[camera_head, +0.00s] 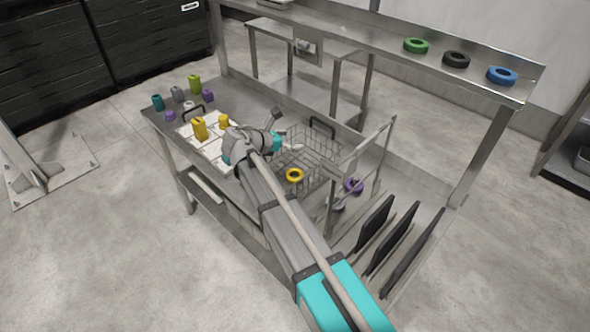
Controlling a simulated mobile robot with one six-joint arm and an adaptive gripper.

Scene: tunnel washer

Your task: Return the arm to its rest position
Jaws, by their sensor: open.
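My arm reaches from the bottom right up over the steel table. My gripper (285,129) is at its far end, above the left part of the wire basket (318,163). Its fingers are apart, with nothing seen between them. A yellow ring (295,175) lies at the near side of the basket, just right of my arm. My forearm hides part of the table and the basket's near left side.
A white tray (212,150) holds yellow pieces (199,128). Small teal, grey, green and purple pieces stand at the table's left end. A raised shelf (380,38) carries green, black and blue rings. Black upright plates (392,238) and a metal frame (360,150) stand on the right.

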